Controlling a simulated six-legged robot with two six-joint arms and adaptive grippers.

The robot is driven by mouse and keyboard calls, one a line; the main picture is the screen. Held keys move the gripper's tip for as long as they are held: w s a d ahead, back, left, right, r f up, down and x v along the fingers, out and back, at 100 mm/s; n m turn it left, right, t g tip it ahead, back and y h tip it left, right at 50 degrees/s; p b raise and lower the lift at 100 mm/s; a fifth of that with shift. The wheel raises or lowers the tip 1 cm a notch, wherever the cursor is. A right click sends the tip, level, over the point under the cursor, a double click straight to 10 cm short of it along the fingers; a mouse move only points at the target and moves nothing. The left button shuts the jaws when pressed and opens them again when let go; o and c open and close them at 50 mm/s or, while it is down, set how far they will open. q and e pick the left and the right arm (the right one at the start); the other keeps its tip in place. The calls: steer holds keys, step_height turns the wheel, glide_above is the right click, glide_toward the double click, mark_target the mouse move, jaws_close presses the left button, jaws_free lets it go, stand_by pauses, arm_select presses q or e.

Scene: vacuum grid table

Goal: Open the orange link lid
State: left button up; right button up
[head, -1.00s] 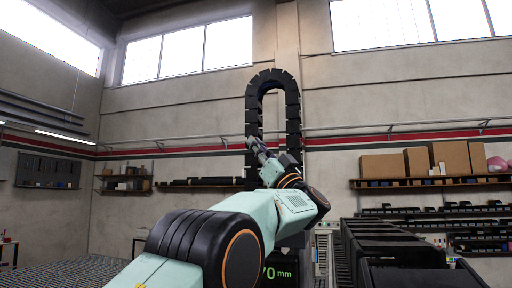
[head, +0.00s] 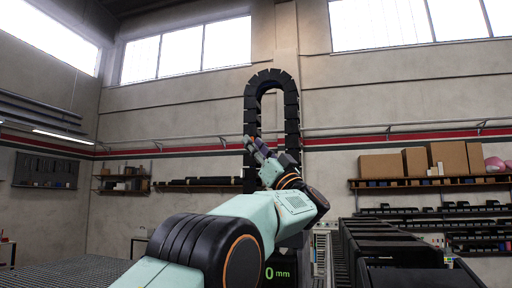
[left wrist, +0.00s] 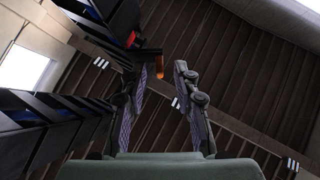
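A black cable chain (head: 292,112) stands as a tall arch in the head view. In the left wrist view the chain's links (left wrist: 75,103) run along the left side. An orange piece (left wrist: 149,52), which looks like the link lid, juts from the chain at the tip of the left finger; whether they touch I cannot tell. It is not made out in the head view. My left gripper (head: 259,147) is in front of the chain's left leg. My right gripper is not in view.
A shelf with cardboard boxes (head: 381,165) hangs on the back wall at right. Black chain-like rows (head: 395,240) stand at lower right. A perforated table surface (head: 75,273) lies at lower left. The space left of the arch is free.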

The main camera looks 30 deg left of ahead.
arm_select(q)
steer(key=shift+a+m+t, duration=0.15)
steer(key=shift+m+t, duration=0.15)
steer(key=shift+t, duration=0.4)
